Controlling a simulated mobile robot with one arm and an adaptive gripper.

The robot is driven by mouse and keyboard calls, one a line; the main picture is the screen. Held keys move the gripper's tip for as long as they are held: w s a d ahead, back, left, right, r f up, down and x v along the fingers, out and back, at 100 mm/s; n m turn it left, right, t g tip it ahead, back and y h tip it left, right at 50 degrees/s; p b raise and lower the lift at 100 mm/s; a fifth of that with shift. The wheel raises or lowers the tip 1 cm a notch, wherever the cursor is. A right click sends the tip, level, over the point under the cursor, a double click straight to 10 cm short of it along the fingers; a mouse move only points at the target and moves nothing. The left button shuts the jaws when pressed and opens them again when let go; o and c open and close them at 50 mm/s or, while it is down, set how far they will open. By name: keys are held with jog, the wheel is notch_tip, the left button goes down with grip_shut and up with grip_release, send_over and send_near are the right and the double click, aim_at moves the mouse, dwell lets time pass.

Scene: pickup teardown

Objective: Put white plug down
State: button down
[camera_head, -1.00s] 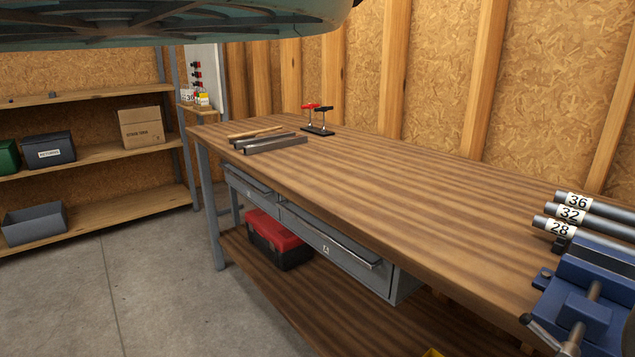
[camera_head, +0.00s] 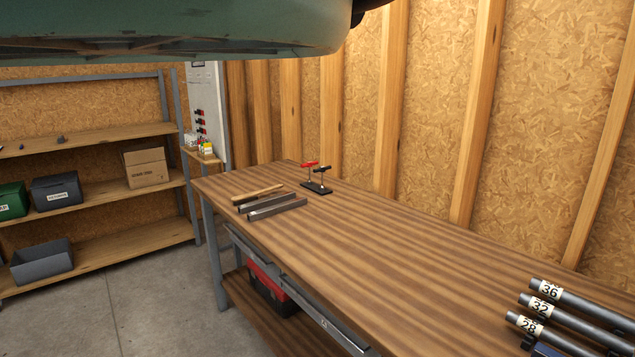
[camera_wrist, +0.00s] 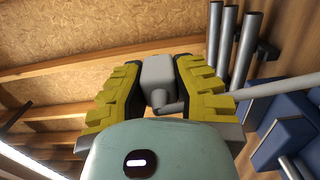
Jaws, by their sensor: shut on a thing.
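The white plug (camera_wrist: 158,78) shows in the wrist view as a pale grey-white block with a rounded stub below it. My gripper (camera_wrist: 157,92), with yellow ribbed fingers, is shut on it, one finger on each side. The lower part of the plug is partly hidden by the gripper body. Neither my gripper nor the plug shows in the head view. The wooden workbench (camera_head: 400,245) has a broad bare top.
Numbered pipes (camera_head: 575,305) lie at the bench's right end. A blue vise (camera_wrist: 285,130) is at right in the wrist view. Metal bars (camera_head: 277,208), a wooden handle (camera_head: 258,192) and a small stand with red and black handles (camera_head: 317,187) sit at the far end. Mid-bench is clear.

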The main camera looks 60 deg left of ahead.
jog(key=s+r+p, duration=0.2)
jog(key=r+p, duration=1)
jog(key=p, duration=0.1)
jog(key=s+a+r+p, duration=0.1)
jog(key=s+r+p, duration=0.2)
jog(key=r+p, duration=1)
jog(key=s+r+p, duration=0.3)
jog(key=r+p, duration=1)
jog(key=shift+a+r, duration=0.2)
jog(key=shift+a, duration=0.2)
